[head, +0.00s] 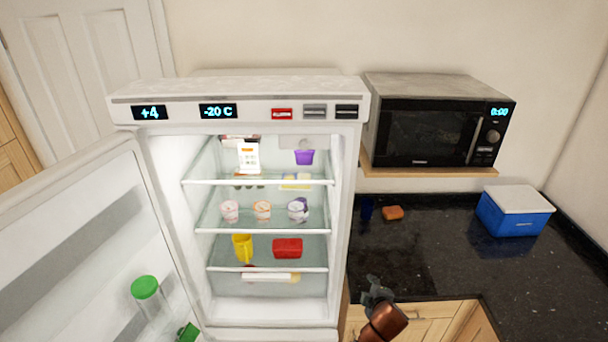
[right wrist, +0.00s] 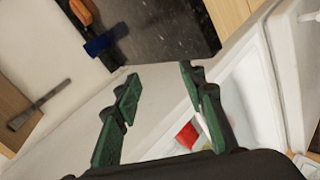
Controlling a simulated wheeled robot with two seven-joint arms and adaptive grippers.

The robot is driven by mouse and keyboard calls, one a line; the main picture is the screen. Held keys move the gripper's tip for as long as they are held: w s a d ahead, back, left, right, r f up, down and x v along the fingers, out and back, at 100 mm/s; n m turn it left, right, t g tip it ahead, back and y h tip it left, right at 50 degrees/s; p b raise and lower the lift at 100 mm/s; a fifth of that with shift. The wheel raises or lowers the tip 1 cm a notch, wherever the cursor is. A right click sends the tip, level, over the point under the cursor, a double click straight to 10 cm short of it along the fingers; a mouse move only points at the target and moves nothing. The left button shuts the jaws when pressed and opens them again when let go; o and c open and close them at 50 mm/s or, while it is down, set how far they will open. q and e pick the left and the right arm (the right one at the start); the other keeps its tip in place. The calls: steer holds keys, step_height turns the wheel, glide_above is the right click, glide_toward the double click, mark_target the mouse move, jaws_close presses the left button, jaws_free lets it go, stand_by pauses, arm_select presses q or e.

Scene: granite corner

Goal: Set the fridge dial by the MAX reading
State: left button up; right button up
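The white fridge (head: 240,90) stands open at the centre of the head view, its door swung to the left. Its front panel has a display reading +4 (head: 149,113) and one reading -20 C (head: 218,111). A white item with orange marks (head: 248,158) stands on the top shelf; its print is too small to read. A grey panel (head: 305,141) shows at the fridge's inside top; I cannot tell whether it carries the dial. No MAX reading is legible. My right gripper (head: 374,290) is right of the fridge, before the counter, open and empty in the right wrist view (right wrist: 160,80). My left gripper is not in view.
Shelves hold cups (head: 262,210), a yellow jug (head: 242,248) and a red container (head: 288,248). The open door (head: 85,245) fills the lower left. A microwave (head: 430,130), orange sponge (head: 393,213) and blue cooler (head: 510,215) are right. The counter's middle is clear.

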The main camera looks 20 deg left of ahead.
steer(key=s+a+r+n+t+y+p, duration=0.15)
steer(key=a+r, duration=0.25)
steer(key=r, duration=0.6)
steer(key=s+a+r+n+p, duration=0.2)
steer(key=a+r+n, duration=0.15)
steer(key=r, duration=0.65)
steer(key=s+a+r+n+t+y+p, duration=0.15)
steer(key=a+r, duration=0.25)
steer(key=r, duration=0.6)
steer(key=n+t+p, duration=0.2)
steer(key=n+t, duration=0.2)
steer(key=n, duration=0.7)
glide_toward(304, 147)
steer(key=shift+m, duration=0.35)
steer(key=p+x, duration=0.2)
steer(key=x, duration=0.4)
steer(key=shift+w+r, duration=0.15)
steer(key=shift+w, duration=0.15)
steer(key=shift+w+a, duration=0.2)
steer(key=shift+w, duration=0.35)
steer(key=shift+c, duration=0.5)
jaws_close()
